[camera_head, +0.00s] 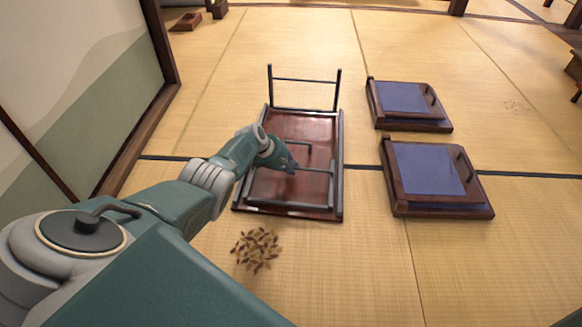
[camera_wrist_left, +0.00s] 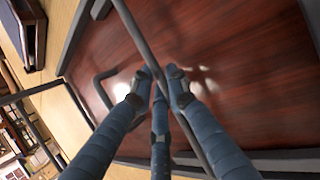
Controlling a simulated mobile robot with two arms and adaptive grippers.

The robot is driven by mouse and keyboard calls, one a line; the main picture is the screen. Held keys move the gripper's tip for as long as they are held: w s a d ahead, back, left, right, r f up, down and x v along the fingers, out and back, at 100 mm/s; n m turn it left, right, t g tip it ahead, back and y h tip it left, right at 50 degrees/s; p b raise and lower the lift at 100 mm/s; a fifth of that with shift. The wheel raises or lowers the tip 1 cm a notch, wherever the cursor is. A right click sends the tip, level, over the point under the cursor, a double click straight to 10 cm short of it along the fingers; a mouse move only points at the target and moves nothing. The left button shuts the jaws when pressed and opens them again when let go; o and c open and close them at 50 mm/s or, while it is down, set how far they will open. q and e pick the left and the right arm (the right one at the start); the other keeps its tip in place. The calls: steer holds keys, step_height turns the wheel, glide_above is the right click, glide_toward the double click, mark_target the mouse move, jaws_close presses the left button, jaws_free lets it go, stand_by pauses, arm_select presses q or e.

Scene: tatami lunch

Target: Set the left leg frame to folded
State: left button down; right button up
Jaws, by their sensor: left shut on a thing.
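A low table lies upside down on the tatami, its red-brown underside (camera_head: 285,125) facing up. The far leg frame (camera_head: 304,80) stands up from the table's far end. The near leg frame (camera_head: 318,171) lies low over the underside; I cannot tell whether it touches it. My left gripper (camera_head: 291,169) is at this frame's crossbar. In the left wrist view, the fingers (camera_wrist_left: 160,82) are closed around the dark bar (camera_wrist_left: 139,35), close above the glossy underside (camera_wrist_left: 235,60). Part of the bar is hidden by the fingers. My right gripper is not in view.
Two wooden floor seats with blue cushions, one farther (camera_head: 402,97) and one nearer (camera_head: 428,167), stand right of the table. Small brown scraps (camera_head: 257,249) lie on the mat in front of it. A sliding panel (camera_head: 75,90) stands at left.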

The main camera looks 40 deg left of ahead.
arm_select(q)
steer(key=shift+a+f, duration=0.1)
steer(key=shift+a, duration=0.05)
steer(key=c, duration=1.7)
jaws_free()
steer(key=shift+f, duration=0.1)
steer(key=shift+s+a+r, duration=0.15)
steer(key=shift+s+r, duration=0.2)
steer(key=shift+r, duration=0.3)
steer(key=v, duration=1)
steer(key=shift+s+r, duration=0.15)
steer(key=shift+r, duration=0.1)
